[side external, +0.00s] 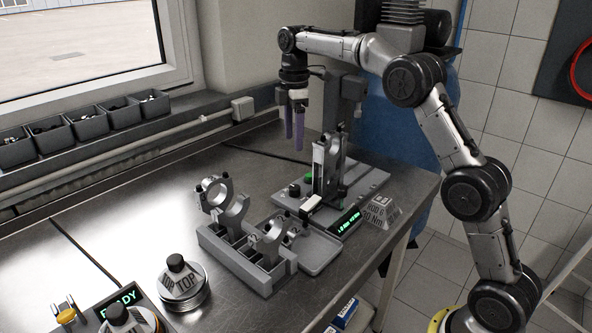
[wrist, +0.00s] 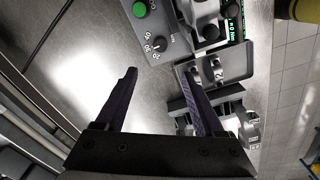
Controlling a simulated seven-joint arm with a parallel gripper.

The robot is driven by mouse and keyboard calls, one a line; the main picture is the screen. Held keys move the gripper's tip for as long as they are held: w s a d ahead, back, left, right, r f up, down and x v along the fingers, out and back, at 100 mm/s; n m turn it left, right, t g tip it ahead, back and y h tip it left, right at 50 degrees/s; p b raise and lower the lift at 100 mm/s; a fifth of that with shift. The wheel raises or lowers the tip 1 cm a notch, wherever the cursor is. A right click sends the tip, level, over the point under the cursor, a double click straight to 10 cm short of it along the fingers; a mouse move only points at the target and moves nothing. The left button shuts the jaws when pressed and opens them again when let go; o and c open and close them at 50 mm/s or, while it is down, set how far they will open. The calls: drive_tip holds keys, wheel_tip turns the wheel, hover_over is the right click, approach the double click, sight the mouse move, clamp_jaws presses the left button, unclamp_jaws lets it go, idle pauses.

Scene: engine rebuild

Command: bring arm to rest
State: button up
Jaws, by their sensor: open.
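My gripper (side external: 294,140) hangs pointing down above the back of the steel bench, its two purple fingers apart with nothing between them. In the wrist view the open fingers (wrist: 160,74) show the bench surface between them. The fingers are left of and behind the upright of a grey machine (side external: 372,180), clear of it as far as I can tell. The machine has a green button (side external: 309,178) and a lit display (side external: 348,221). My arm arches in from the right.
A grey rack (side external: 240,262) holds connecting rods (side external: 235,210). Beside it is a grey tray (side external: 318,255). A labelled block (side external: 380,212) sits near the bench's right edge. Pistons (side external: 183,285) stand front left. Small bins (side external: 88,122) line the window wall.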

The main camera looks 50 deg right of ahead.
drive_tip(key=s+a+r+t, duration=0.25)
drive_tip(key=s+r, duration=0.35)
drive_tip(key=r, duration=0.4)
drive_tip(key=s+a+r+m, duration=0.1)
drive_tip(key=s+a+r, duration=0.1)
drive_tip(key=s, duration=0.4)
drive_tip(key=s+a+r, duration=0.2)
drive_tip(key=s, duration=0.4)
drive_tip(key=s+a+f+m+t, duration=0.2)
drive_tip(key=s+f+m+t, duration=0.1)
drive_tip(key=s+f+m, duration=0.8)
drive_tip(key=s+f, duration=0.4)
drive_tip(key=s, duration=0.3)
drive_tip(key=shift+a+f+m, duration=0.15)
drive_tip(key=shift+f+m, duration=0.1)
drive_tip(key=shift+m, duration=0.05)
